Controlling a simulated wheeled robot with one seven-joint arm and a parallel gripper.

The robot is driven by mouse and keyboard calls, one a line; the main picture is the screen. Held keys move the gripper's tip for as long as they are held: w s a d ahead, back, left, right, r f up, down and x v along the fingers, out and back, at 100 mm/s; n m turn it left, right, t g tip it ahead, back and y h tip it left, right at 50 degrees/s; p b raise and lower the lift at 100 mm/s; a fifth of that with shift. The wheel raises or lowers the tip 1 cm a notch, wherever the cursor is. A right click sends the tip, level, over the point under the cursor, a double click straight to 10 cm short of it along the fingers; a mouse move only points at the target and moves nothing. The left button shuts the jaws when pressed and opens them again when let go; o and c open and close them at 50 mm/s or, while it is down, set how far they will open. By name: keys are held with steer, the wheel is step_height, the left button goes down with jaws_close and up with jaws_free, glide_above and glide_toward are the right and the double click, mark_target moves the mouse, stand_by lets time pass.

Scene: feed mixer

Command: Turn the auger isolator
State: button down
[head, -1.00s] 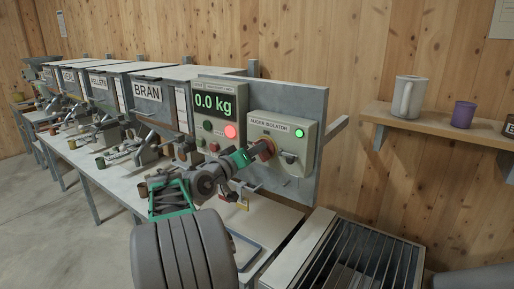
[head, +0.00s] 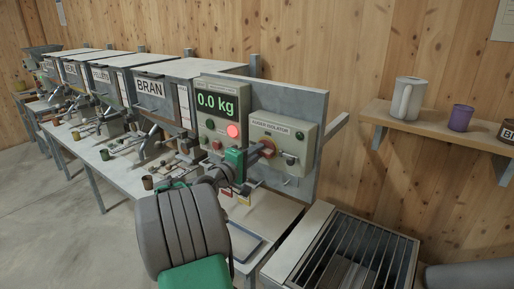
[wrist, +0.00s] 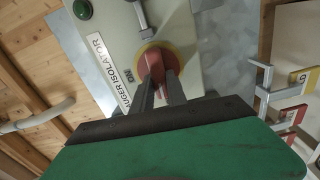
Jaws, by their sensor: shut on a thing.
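The auger isolator is a pale grey box (head: 284,158) on the grey panel, with a red rotary handle (head: 268,147) on a yellow plate. In the wrist view the red handle (wrist: 153,63) sits between my gripper's fingers (wrist: 160,88), over the yellow plate (wrist: 177,55). My gripper (head: 260,149) is shut on the handle. The box's green lamp (head: 299,135) looks dark; it also shows dark in the wrist view (wrist: 82,9). A metal hasp (head: 290,159) is right of the handle. My gripper hides part of the handle.
A control box (head: 217,117) reading 0.0 kg, with a lit red lamp (head: 233,131), is left of the isolator. Red and yellow padlock-like pieces (wrist: 290,118) hang beside it. A grated bin (head: 345,262) stands below right. A shelf (head: 440,126) with mugs is at right.

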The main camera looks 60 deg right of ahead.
steer(key=shift+f+n, duration=0.1)
steer(key=shift+n, duration=0.4)
steer(key=c, duration=1.3)
jaws_free()
steer(key=shift+a, duration=0.1)
steer(key=a, duration=0.2)
steer(key=a+b, duration=0.1)
steer(key=a, duration=0.2)
steer(key=w+a, duration=0.1)
steer(key=a, duration=0.1)
steer(key=shift+a+b, duration=0.25)
steer(key=shift+b, duration=0.15)
